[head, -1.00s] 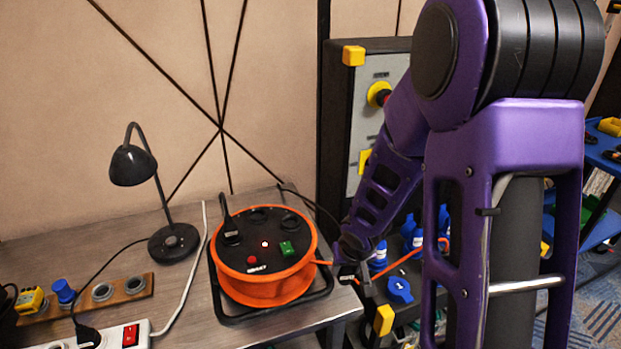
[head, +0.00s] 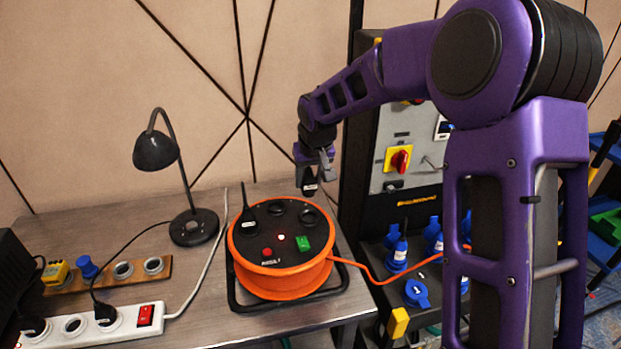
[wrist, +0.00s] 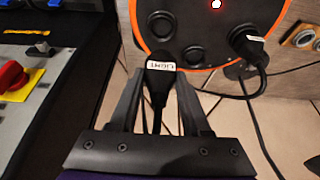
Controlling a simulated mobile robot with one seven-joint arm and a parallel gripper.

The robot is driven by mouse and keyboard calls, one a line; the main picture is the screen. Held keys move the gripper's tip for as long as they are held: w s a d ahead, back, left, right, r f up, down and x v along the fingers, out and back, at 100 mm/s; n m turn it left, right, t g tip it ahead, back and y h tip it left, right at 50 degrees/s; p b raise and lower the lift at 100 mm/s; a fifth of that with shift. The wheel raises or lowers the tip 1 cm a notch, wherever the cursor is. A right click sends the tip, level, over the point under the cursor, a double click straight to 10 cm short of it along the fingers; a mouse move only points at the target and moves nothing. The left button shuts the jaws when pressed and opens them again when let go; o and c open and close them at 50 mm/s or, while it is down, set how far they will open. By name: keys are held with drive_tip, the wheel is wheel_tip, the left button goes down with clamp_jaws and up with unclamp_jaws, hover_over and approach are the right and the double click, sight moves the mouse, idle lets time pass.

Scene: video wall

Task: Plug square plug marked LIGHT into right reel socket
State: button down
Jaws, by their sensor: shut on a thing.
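My gripper (head: 312,168) is shut on a black plug (wrist: 160,82) whose white label reads LIGHT in the wrist view. In the head view the plug (head: 310,187) hangs below the fingers, above the far right part of the reel. The orange cable reel (head: 278,285) stands on the table with a black top. Its right socket (head: 308,217) is empty and lies just below the held plug, apart from it. A middle socket (head: 275,208) is also empty. Another black plug (head: 248,222) sits in the left socket. Its label is unreadable.
A white power strip (head: 90,325) with a red switch lies at the front left. A black desk lamp (head: 192,228) stands left of the reel. A control cabinet (head: 408,150) with blue sockets stands right of the table.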

sight(311, 193)
drive_tip(key=shift+f, duration=0.8)
drive_tip(key=shift+f+b, duration=1.75)
drive_tip(key=shift+f, duration=0.5)
drive_tip(key=shift+d+f+b, duration=0.1)
drive_tip(key=shift+f+b, duration=0.9)
drive_tip(key=shift+f, duration=0.1)
unclamp_jaws()
drive_tip(key=shift+r, duration=0.15)
drive_tip(key=shift+r+p, duration=2.1)
drive_tip(key=shift+r, duration=0.8)
